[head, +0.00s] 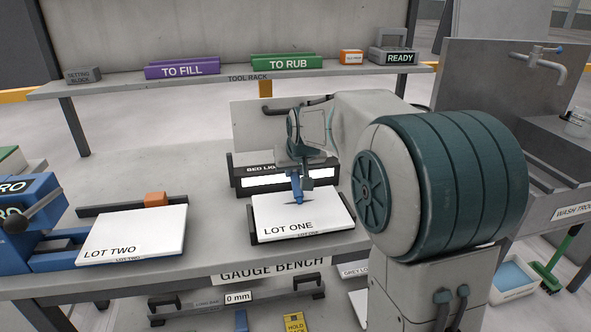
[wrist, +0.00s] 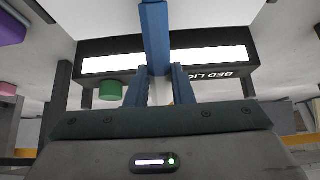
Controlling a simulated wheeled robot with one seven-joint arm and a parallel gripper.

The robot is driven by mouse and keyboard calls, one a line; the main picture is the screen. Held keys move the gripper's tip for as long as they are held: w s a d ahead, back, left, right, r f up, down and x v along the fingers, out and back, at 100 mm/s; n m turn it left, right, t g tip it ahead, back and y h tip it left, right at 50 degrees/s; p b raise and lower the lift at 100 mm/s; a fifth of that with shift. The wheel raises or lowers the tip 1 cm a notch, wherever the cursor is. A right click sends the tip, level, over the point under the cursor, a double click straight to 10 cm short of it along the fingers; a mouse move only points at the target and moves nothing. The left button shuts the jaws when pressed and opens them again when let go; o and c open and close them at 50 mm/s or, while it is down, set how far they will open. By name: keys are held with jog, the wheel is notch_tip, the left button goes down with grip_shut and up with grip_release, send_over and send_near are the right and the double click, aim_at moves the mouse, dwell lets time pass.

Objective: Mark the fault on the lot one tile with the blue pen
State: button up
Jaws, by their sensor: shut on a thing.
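The lot one tile (head: 325,208), a white square labelled LOT ONE, lies flat on the bench in front of the lit bed light bar (head: 246,184). My gripper (head: 298,177) is above the tile's back part, shut on the blue pen (head: 297,190). The pen points down, and its tip is at or just above the tile; I cannot tell if they touch. A short dark line shows by the tip; I cannot tell if it is fault, mark or shadow. In the wrist view my gripper (wrist: 160,85) grips the pen (wrist: 155,35) between both fingers.
The lot two tile (head: 135,236) lies to the left, with an orange block (head: 156,199) behind it and a blue vise (head: 30,220) beside it. A tool rack (head: 210,82) spans the back, holding purple and green blocks. A wash trough (head: 560,195) stands right.

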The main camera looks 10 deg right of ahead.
jog(key=shift+w+f+p, duration=0.1)
jog(key=shift+w+p, duration=0.35)
jog(key=shift+w, duration=1.25)
dwell(2.3)
jog(key=shift+r+p, duration=2.5)
jog(key=shift+r, duration=1.05)
